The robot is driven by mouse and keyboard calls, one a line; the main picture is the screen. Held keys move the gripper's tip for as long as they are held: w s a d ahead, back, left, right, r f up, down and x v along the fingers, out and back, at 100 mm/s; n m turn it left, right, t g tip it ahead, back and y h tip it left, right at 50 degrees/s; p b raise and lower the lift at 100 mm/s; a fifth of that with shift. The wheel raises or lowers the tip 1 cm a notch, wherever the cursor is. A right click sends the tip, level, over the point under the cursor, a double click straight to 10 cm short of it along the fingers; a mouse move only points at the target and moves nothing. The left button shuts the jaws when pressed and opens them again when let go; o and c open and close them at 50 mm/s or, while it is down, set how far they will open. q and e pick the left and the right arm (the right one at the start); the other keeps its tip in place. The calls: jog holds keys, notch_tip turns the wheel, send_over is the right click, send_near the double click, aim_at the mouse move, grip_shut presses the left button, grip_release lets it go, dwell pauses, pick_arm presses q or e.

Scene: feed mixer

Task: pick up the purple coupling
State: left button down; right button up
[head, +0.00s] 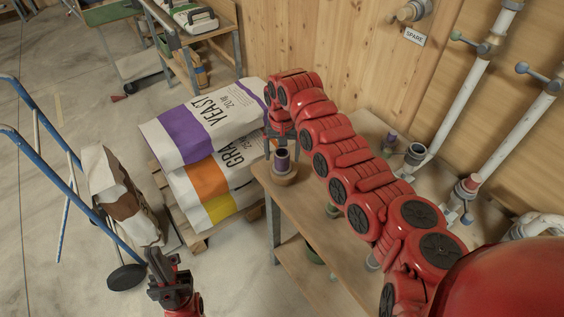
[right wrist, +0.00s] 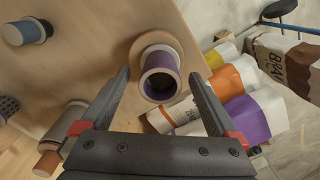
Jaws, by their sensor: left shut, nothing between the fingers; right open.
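The purple coupling (head: 282,159) stands upright in a round tan holder (head: 285,178) at the near left corner of the wooden table. The right wrist view looks down into its open, hollow top (right wrist: 161,78), with the holder's rim (right wrist: 142,50) around it. My right gripper (head: 282,143) is open just above the coupling. In the right wrist view its fingers (right wrist: 160,84) lie on either side of the coupling, with gaps showing. Whether the fingertips reach below its top, I cannot tell. My left gripper (head: 163,273) is shut and empty, low at the left, away from the table.
Feed sacks (head: 205,125) lie stacked on a pallet left of the table. Pipes (head: 465,95) run along the wall at right. A brown sack (head: 120,195) leans near a blue-framed cart.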

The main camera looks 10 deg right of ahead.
notch_tip(320, 180, down, 2)
jog(key=shift+s+f+p, duration=0.1)
jog(key=shift+f+p, duration=0.05)
jog(key=shift+p, duration=0.3)
jog(key=shift+f, duration=0.35)
grip_shut()
